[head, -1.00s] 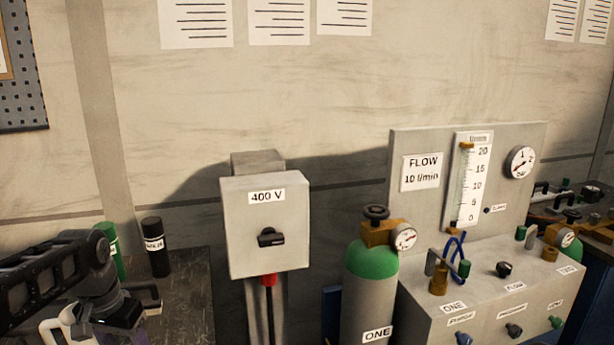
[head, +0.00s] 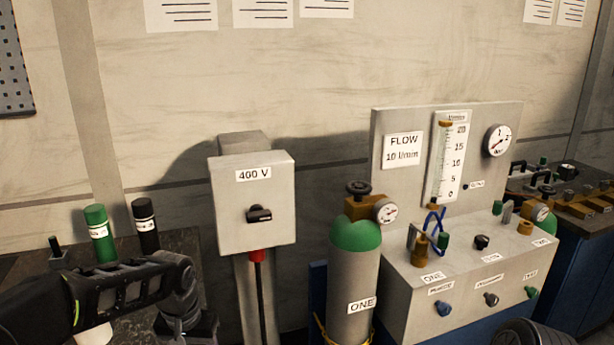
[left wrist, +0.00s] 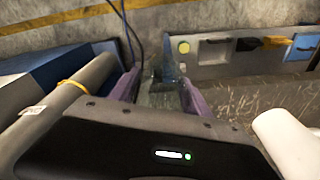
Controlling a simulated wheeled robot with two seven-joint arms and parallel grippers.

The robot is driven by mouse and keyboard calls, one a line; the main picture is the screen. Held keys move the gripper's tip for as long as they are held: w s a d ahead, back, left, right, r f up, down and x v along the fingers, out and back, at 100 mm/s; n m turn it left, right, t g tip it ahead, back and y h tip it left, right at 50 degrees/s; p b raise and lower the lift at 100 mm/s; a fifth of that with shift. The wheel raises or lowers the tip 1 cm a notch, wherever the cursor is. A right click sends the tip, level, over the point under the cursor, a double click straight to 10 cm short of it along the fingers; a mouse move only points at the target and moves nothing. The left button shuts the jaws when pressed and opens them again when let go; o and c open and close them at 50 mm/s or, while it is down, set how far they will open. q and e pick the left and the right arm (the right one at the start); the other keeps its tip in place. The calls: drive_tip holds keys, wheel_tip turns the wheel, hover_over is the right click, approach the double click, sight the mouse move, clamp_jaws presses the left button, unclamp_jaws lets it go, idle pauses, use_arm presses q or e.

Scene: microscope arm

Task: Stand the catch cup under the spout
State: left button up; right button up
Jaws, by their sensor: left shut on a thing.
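In the left wrist view my left gripper (left wrist: 160,98) has its two purple fingers on either side of a clear, see-through thing (left wrist: 161,82), which looks like the catch cup. The gripper is shut on it, but its outline is faint and I cannot tell its tilt. In the head view my left arm comes in low from the left, and its fingertips and the cup are out of sight. I cannot pick out the spout in either view. My right gripper is not seen.
A grey switch box (head: 253,205) marked 400 V and a green-topped gas cylinder (head: 352,285) stand right of my left arm. The flow panel (head: 405,190) is beyond. A green bottle (head: 99,235) and a black bottle (head: 146,228) stand behind the arm.

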use_arm(q)
drive_tip(key=d+f, duration=0.1)
drive_tip(key=d, duration=0.2)
drive_tip(key=shift+d+f, duration=0.1)
drive_tip(key=shift+f, duration=0.3)
drive_tip(key=s+f, duration=0.4)
drive_tip(key=f, duration=1.1)
